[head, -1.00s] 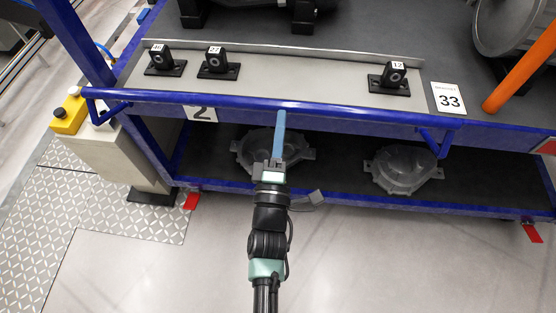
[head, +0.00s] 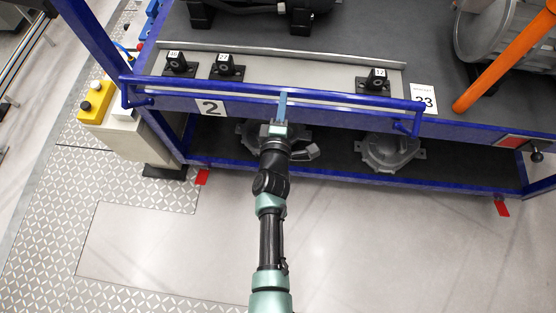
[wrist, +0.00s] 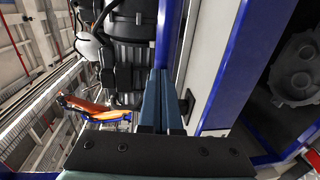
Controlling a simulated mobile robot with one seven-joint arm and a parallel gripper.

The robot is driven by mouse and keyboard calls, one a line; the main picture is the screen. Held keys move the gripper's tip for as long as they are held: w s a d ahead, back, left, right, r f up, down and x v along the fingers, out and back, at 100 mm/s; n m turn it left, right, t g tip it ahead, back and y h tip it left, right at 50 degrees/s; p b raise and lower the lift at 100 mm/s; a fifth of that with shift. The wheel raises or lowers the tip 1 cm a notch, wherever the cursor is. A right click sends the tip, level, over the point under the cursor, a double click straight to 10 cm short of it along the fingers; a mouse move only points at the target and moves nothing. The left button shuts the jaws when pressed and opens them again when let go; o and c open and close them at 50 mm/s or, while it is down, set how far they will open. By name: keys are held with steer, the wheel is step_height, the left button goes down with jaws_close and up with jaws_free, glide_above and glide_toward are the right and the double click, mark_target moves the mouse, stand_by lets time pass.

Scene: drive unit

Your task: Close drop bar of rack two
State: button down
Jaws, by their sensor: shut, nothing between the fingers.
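The drop bar (head: 200,90) of rack two is a long blue rail on side arms along the shelf's front. It stands at the front edge of the grey tray, above the plate marked 2 (head: 210,108). My gripper (head: 283,92) is at the middle of the bar, its blue fingers pointing up the picture and crossing the bar's line. I cannot tell whether they touch it. In the wrist view, the fingers (wrist: 160,72) are together and empty, beside a blue strip that may be the bar.
Black numbered holders (head: 227,67) stand on the grey tray (head: 300,73) behind the bar. Grey castings (head: 390,152) lie on the lower shelf. A sign marked 33 (head: 424,97) and an orange post (head: 505,65) are at right. The floor in front is clear.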

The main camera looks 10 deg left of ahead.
mark_target(285, 87)
steer(key=shift+w+a+r+g+p, duration=0.1)
steer(key=shift+w+r+g+p, duration=0.15)
steer(key=shift+w+g+p, duration=0.4)
steer(key=shift+w+r+g+p, duration=0.2)
steer(key=shift+w+p, duration=0.25)
steer(key=shift+p, duration=0.5)
steer(key=shift+w, duration=0.1)
steer(key=shift+w+p, duration=0.25)
steer(key=shift+p, duration=0.1)
steer(key=shift+w+r, duration=0.1)
steer(key=shift+w, duration=0.05)
steer(key=shift+w+r+p, duration=0.1)
steer(key=shift+w+p, duration=0.3)
steer(key=shift+w, duration=0.45)
steer(key=w+b, duration=0.4)
steer(key=w, duration=0.3)
steer(key=shift+f+b, duration=0.3)
